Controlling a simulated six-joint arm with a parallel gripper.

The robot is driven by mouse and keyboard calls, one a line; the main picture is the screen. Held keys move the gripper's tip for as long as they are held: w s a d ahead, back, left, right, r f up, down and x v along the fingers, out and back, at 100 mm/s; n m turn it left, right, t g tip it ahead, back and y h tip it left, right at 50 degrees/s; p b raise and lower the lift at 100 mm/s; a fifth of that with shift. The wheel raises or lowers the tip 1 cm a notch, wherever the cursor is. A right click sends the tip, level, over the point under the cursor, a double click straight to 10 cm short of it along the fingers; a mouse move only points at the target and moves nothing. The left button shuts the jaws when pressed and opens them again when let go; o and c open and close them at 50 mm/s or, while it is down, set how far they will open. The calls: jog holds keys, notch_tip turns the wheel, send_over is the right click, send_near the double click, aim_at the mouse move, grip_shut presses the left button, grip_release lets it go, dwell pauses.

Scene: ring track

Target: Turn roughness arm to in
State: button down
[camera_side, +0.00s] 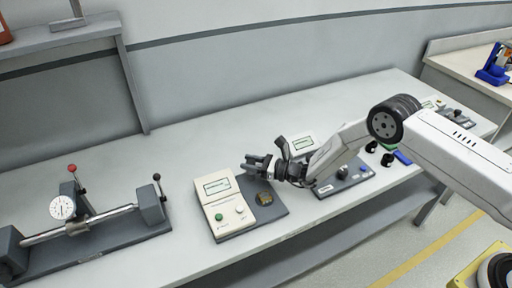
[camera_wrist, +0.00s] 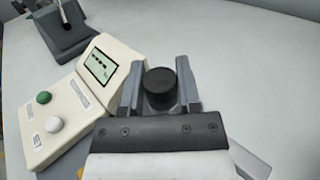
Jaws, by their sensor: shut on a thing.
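The beige roughness tester (camera_side: 224,208) has a tilted display, a green button and a white knob. It stands on a dark grey base plate (camera_side: 272,212) in the side view, and its body (camera_wrist: 60,130) also shows at the left of the wrist view. My gripper (camera_side: 257,163) is just behind and right of its display. In the wrist view a black round knob (camera_wrist: 160,84) sits between the two fingers of my gripper (camera_wrist: 160,90), which are shut on it. Whatever the knob is fixed to, likely the arm, is hidden beneath my gripper.
A small brass-coloured block (camera_side: 264,199) lies on the plate near my gripper. A bench fixture with a dial gauge (camera_side: 62,207) stands at the left. Another panel with a blue knob (camera_side: 343,174) is at the right.

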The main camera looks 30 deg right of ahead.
jog(key=shift+m+t+h, duration=1.1)
jog(key=shift+h, duration=0.5)
jog(key=shift+c, duration=1.5)
grip_release()
jog(key=shift+s+d, duration=0.1)
jog(key=shift+v, duration=3.75)
jog(key=shift+f, duration=0.1)
